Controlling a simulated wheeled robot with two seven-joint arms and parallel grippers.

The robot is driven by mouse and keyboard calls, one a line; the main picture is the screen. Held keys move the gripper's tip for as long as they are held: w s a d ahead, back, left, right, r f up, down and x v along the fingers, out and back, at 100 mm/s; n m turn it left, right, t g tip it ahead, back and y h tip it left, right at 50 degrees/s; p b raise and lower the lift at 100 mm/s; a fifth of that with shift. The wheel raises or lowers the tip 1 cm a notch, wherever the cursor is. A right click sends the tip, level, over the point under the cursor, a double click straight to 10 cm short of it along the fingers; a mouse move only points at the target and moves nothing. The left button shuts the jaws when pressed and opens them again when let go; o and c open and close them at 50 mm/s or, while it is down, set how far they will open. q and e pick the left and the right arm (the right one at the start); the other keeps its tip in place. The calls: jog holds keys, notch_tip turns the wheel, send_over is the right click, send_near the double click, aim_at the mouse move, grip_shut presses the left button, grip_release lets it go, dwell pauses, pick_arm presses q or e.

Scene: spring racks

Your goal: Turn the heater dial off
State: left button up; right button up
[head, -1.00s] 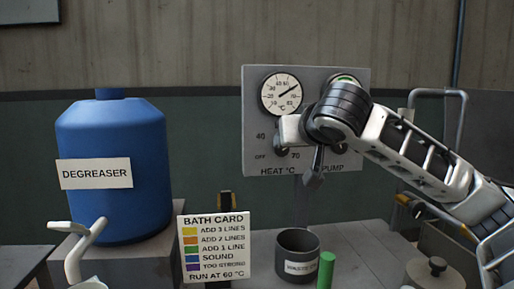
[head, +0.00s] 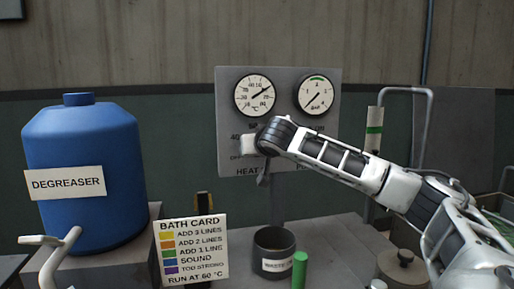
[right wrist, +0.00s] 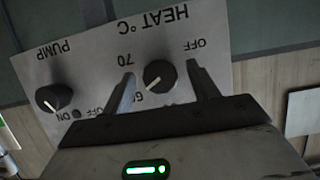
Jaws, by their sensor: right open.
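The heater dial (right wrist: 160,74) is a dark round knob with a pale pointer on the grey control panel (right wrist: 100,50). The right wrist view shows it upside down, its pointer on the side of the 60 mark and away from OFF. My right gripper (right wrist: 160,69) is open, one finger on each side of the dial; I cannot tell whether either finger touches it. In the head view my right gripper (head: 250,147) is at the panel's lower left and hides the dial. My left gripper is not in view.
The pump knob (right wrist: 54,97) is beside the dial, pointing toward ON. Two gauges (head: 255,95) sit above. A blue degreaser drum (head: 82,160), a bath card (head: 193,250), a dark cup (head: 273,250) and a green cylinder (head: 300,268) stand in front or to the left.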

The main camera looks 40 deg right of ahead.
jog(key=shift+w+d+f, duration=0.1)
jog(key=shift+w, duration=0.1)
jog(key=c, duration=1)
